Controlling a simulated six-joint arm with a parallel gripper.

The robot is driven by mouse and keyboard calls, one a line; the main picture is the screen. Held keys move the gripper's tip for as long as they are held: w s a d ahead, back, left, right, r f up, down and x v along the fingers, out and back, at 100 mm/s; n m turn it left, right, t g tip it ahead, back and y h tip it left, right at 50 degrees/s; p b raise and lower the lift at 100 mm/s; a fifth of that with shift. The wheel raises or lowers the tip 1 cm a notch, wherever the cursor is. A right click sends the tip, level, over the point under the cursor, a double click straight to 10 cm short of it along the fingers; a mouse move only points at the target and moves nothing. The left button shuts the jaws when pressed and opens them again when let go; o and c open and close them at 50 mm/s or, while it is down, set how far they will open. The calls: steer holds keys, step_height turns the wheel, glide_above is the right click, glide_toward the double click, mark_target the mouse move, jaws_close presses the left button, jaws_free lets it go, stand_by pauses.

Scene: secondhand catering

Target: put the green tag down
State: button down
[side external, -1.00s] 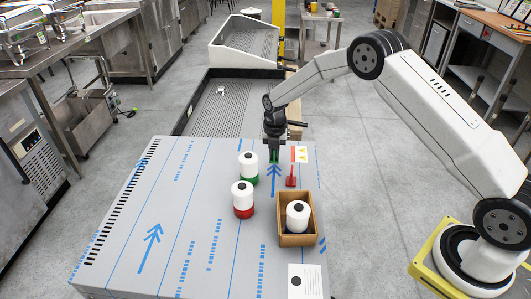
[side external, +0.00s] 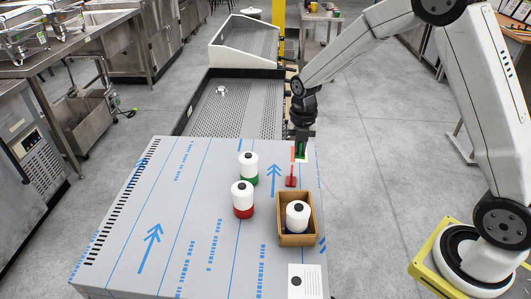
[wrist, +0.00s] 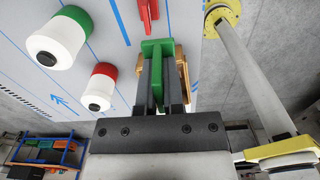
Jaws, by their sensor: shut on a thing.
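My gripper (side external: 302,141) is shut on the green tag (side external: 300,152) near the far right corner of the table. In the wrist view the green tag (wrist: 157,46) sits between the fingertips (wrist: 158,62). In the side view the tag is partly hidden by the fingers, and I cannot tell whether it touches the surface below. A red tag (side external: 291,181) lies on the table just nearer the camera than my gripper; it also shows in the wrist view (wrist: 148,14).
A white bottle with a green base (side external: 249,165) and one with a red base (side external: 243,197) stand left of the red tag. A wooden box (side external: 297,240) holds another white bottle (side external: 298,215). A white card (side external: 305,282) lies at the near edge. The table's left side is clear.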

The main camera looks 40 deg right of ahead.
steer(key=shift+s+a+r, duration=0.1)
steer(key=shift+s+r, duration=0.3)
steer(key=shift+s, duration=0.45)
steer(key=shift+s+r, duration=0.35)
steer(key=shift+s, duration=0.45)
steer(key=n, duration=0.1)
glide_toward(295, 191)
steer(key=s+a, duration=0.2)
steer(key=shift+f, duration=3.35)
steer(key=shift+f, duration=0.15)
steer(key=shift+f, duration=1.95)
steer(key=shift+f, duration=0.15)
steer(key=c, duration=0.7)
jaws_free()
steer(key=shift+c, duration=0.2)
